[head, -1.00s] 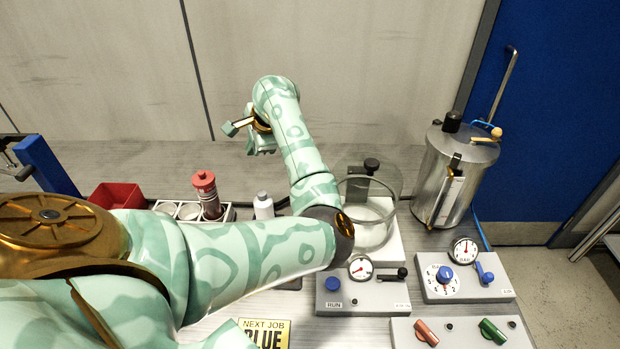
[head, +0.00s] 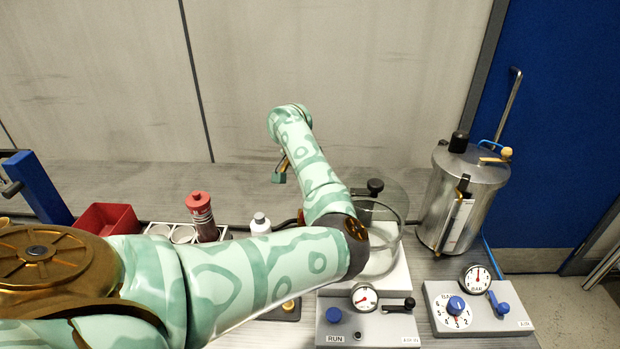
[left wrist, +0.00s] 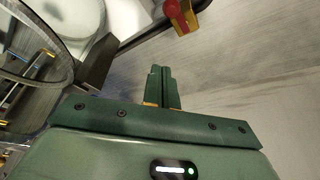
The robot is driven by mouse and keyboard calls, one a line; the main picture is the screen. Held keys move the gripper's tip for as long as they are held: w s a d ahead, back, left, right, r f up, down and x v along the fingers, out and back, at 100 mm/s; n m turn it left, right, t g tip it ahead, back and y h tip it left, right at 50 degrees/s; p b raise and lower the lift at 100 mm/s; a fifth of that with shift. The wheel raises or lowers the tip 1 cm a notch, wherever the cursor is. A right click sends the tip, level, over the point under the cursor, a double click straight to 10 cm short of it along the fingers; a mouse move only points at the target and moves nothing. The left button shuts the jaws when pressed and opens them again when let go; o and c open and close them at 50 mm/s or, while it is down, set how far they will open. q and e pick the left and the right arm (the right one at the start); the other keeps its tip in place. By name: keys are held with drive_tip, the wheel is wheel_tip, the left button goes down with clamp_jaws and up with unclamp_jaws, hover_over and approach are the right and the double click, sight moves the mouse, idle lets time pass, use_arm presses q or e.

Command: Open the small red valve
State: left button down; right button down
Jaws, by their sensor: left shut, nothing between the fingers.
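A small red handle with a yellow body (left wrist: 181,15), which looks like the small red valve, sits at the top edge of the left wrist view beside a dark hose. In the head view a small red bit (head: 301,216) shows beside my left forearm, mostly hidden by it. My left gripper (head: 279,177) hangs beyond the bench items, left of the glass vessel. In the left wrist view its green fingers (left wrist: 162,74) are together, with nothing between them. The red handle is apart from the fingertips, ahead and slightly right. My right gripper is not in view.
The glass vessel (head: 396,205) stands close right of my left arm. A steel tank (head: 476,195) stands farther right. A red-capped bottle (head: 202,216), a white bottle (head: 260,224) and a red bin (head: 104,219) are left. Control boxes (head: 400,328) are in front. The wall is behind.

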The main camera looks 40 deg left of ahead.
use_arm(q)
wheel_tip(320, 180, down, 6)
drive_tip(key=s, duration=0.2)
drive_tip(key=shift+f, duration=0.25)
drive_tip(key=shift+s+a+m, duration=0.1)
drive_tip(key=shift+a+m, duration=0.1)
drive_tip(key=shift+m, duration=0.3)
idle(0.3)
